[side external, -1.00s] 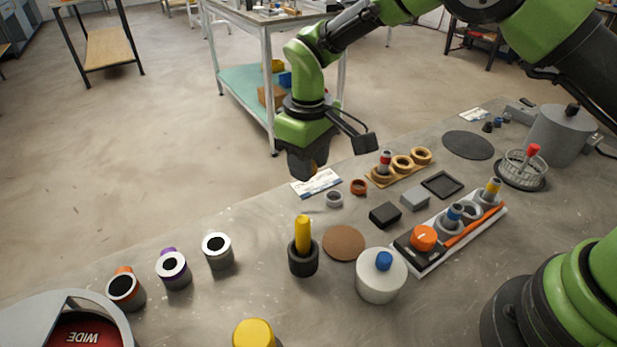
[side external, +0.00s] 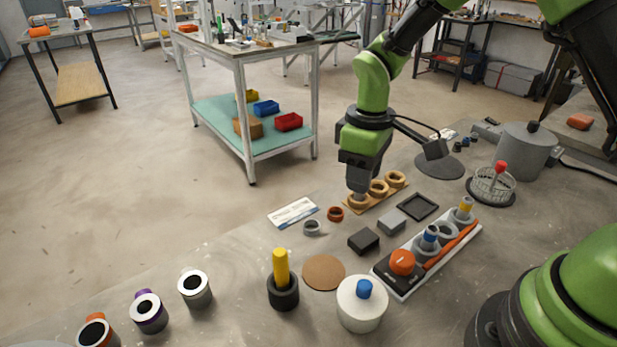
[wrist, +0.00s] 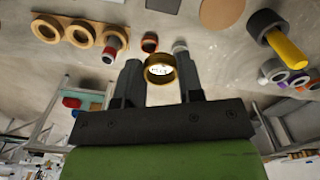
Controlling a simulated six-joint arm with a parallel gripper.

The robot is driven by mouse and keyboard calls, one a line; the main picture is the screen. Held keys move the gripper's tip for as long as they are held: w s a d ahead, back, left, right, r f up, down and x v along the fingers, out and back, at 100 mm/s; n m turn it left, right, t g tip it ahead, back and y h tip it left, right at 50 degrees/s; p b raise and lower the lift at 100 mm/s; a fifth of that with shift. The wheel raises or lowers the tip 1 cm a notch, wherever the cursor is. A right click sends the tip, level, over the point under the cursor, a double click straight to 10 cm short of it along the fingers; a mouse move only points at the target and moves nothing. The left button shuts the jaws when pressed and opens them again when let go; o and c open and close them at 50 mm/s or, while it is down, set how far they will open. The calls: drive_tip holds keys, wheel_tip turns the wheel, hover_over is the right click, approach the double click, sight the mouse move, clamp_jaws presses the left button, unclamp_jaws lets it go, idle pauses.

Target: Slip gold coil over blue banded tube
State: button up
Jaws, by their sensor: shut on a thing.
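My gripper (side external: 360,188) is above the near end of the wooden ring rack. In the wrist view its fingers (wrist: 160,75) are shut on the gold coil (wrist: 160,68), a short gold ring with an open middle. The coil cannot be made out in the side view. The blue banded tube (side external: 430,236) is a short grey tube with a blue band, upright on the white tray (side external: 408,291), to the right of and nearer than my gripper. I cannot make the tube out in the wrist view.
The wooden rack (side external: 379,201) holds several rings and a red-banded tube (wrist: 112,47). On the white tray are an orange knob (side external: 402,262) and a yellow-banded tube (side external: 464,207). A black block (side external: 363,240) and grey block (side external: 392,223) lie between rack and tray.

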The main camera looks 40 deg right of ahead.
hover_over(436, 230)
drive_tip(key=shift+w+r, duration=0.25)
drive_tip(key=shift+r, duration=0.1)
drive_tip(key=shift+s+f, duration=0.15)
drive_tip(key=shift+f, duration=2.35)
drive_tip(key=shift+f, duration=0.1)
drive_tip(key=shift+f, duration=2.2)
drive_tip(key=o, duration=1.2)
drive_tip(key=shift+c, duration=0.2)
